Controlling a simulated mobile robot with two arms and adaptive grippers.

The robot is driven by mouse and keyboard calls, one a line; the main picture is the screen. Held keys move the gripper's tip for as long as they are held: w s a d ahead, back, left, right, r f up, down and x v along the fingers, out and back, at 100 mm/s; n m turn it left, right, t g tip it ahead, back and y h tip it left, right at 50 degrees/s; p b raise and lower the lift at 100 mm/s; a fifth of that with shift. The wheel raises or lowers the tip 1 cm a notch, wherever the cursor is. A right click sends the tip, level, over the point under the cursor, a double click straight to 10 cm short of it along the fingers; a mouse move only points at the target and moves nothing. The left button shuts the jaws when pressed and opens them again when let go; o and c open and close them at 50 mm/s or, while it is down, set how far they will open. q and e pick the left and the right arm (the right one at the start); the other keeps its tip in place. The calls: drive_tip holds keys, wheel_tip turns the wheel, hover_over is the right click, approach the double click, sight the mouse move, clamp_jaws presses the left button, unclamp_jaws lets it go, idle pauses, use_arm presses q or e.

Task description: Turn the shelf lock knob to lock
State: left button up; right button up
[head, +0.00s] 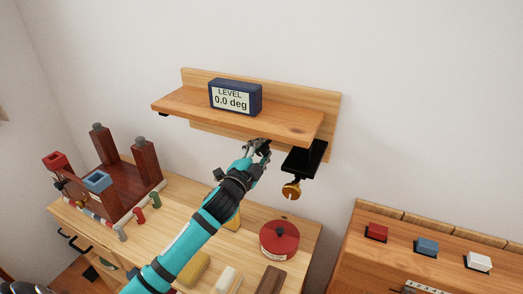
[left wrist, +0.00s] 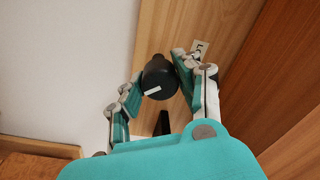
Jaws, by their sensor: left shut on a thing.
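The black shelf lock knob (left wrist: 157,80) shows in the left wrist view, with a short white mark across its near end. It sits under the wooden shelf (head: 290,128) on the wall. My left gripper (head: 258,148) reaches up to the shelf's underside, and its fingers (left wrist: 157,72) are shut on the knob from both sides. In the head view the fingers and shelf hide most of the knob. A small label (left wrist: 199,48) with a dark character is partly covered by the right finger.
A level display (head: 233,98) reading 0.0 deg stands on the shelf. A black bracket (head: 304,160) with a brass piece (head: 291,190) hangs right of my gripper. Below, a wooden bench (head: 185,224) holds a red round tin (head: 279,239) and several blocks.

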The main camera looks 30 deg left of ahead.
idle(0.3)
use_arm(q)
drive_tip(key=o, duration=1.2)
drive_tip(key=shift+c, duration=0.2)
drive_tip(key=s, duration=1.2)
drive_tip(key=shift+d+f, duration=0.25)
drive_tip(key=shift+d, duration=0.05)
drive_tip(key=shift+s+f, duration=0.1)
